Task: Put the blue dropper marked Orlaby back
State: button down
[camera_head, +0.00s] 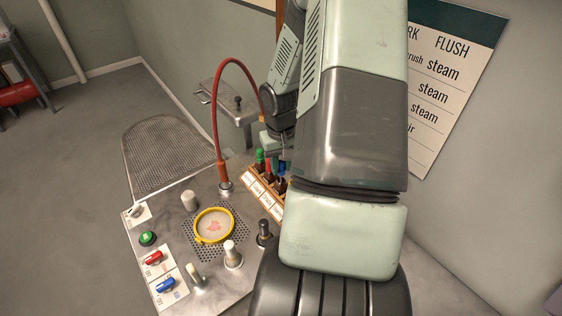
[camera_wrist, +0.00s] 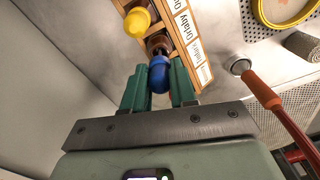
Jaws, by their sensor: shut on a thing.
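In the wrist view the blue dropper (camera_wrist: 160,78) has a rounded blue bulb and a dark neck. My gripper (camera_wrist: 159,68) is shut on it, one green finger on each side of the bulb. The dropper points toward an amber bottle (camera_wrist: 157,41) in the wooden rack; whether its tip is inside the bottle's mouth I cannot tell. A rack label (camera_wrist: 186,28) beside this bottle reads Orlaby. In the head view the rack (camera_head: 262,196) is partly behind my arm, which mostly hides my gripper, and blue shows among the bottles.
A yellow-topped dropper (camera_wrist: 137,22) stands beside the amber bottle, and a green-topped one (camera_head: 260,156) shows at the rack's far end. A red hose (camera_head: 216,110) arches close to the rack. A yellow-rimmed ring (camera_head: 214,226), pegs and knobs occupy the metal board.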

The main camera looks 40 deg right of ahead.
jog(key=shift+f, duration=0.8)
jog(key=shift+f, duration=0.2)
jog(key=shift+f, duration=0.4)
dwell(0.4)
jog(key=c, duration=0.8)
grip_release()
jog(key=shift+r, duration=3.7)
